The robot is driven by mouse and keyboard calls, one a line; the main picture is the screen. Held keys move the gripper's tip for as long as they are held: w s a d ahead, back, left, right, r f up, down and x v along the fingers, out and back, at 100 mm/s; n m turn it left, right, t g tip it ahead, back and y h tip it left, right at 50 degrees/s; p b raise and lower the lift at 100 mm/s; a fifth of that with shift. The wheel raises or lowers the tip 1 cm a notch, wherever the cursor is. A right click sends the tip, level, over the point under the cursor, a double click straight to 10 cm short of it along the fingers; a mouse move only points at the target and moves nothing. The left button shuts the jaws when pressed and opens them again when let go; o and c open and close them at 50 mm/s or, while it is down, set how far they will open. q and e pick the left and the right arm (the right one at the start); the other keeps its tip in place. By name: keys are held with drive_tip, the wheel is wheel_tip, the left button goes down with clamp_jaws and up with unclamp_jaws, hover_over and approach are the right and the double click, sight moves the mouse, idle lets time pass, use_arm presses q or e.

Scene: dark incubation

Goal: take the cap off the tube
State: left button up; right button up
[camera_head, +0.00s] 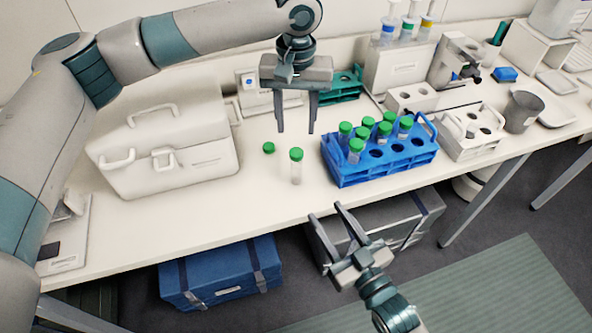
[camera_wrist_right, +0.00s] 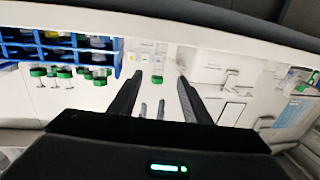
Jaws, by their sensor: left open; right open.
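A clear tube (camera_head: 296,174) with a green cap (camera_head: 296,154) stands upright on the white table, left of the blue rack. It also appears in the right wrist view, its green cap (camera_wrist_right: 157,79) ahead of the fingers. A loose green cap (camera_head: 268,147) lies on the table to its left. My left gripper (camera_head: 296,132) points down, open and empty, with its fingertips above or behind the capped tube; the exact gap is unclear. My right gripper (camera_head: 325,211) is open and empty in front of the table's front edge, its fingers pointing toward the table.
A blue rack (camera_head: 350,178) with several green-capped tubes stands right of the tube. A white case (camera_head: 170,165) stands to the left. A green rack (camera_head: 340,92) and pipette stand (camera_head: 398,75) are behind.

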sight(299, 173)
drive_tip(key=x, duration=1.6)
drive_tip(key=shift+w+r, duration=0.1)
clamp_jaws()
